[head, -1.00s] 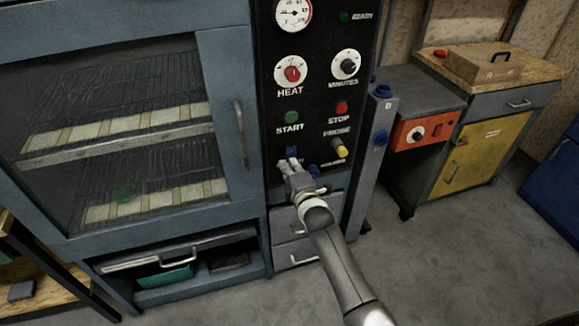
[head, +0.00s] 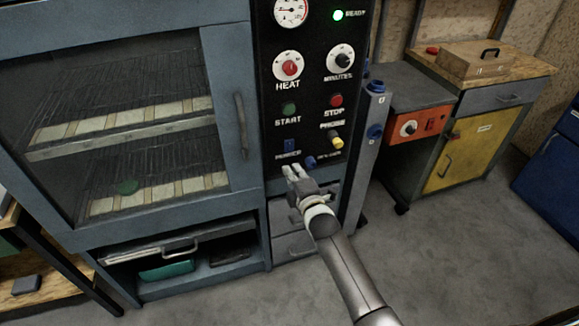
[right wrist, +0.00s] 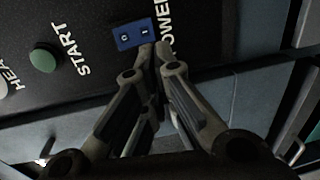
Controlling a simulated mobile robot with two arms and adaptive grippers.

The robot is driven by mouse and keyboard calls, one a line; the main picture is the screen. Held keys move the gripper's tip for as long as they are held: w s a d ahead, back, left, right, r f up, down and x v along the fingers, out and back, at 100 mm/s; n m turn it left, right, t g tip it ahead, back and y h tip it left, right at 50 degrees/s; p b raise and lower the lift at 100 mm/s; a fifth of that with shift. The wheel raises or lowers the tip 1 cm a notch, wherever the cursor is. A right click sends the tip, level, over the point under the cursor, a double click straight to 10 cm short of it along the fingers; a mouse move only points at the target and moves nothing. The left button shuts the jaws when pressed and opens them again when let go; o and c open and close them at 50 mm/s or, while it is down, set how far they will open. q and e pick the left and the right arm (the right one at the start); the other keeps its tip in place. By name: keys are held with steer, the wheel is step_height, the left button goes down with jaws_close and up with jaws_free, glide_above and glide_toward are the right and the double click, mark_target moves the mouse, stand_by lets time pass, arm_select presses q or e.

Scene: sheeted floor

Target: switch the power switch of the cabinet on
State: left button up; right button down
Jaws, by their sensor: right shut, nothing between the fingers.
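The cabinet (head: 236,50) is grey-blue with a glass door and a black control panel (head: 312,105). The blue power switch (head: 289,145) sits low on the panel, above the POWER label. It also shows in the right wrist view (right wrist: 133,35), with two marks on its face. A green lamp (head: 337,15) beside READY is lit. My right gripper (head: 290,170) is shut and empty, just below the switch. In the right wrist view its fingertips (right wrist: 153,52) are close to the switch's lower edge; I cannot tell whether they touch it. My left gripper is not in view.
The panel also has a red HEAT knob (head: 289,67), a MINUTES knob (head: 341,62), a green START button (head: 289,109), a red STOP button (head: 336,100) and a yellow knob (head: 337,142). A yellow-doored cart (head: 470,150) stands right. Floor (head: 440,250) in front is clear.

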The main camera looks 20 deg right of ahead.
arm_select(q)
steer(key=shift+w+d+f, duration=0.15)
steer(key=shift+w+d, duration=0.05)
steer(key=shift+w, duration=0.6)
arm_select(e)
steer(key=s+f, duration=0.1)
steer(key=s, duration=0.6)
steer(key=shift+s+d+f, duration=0.25)
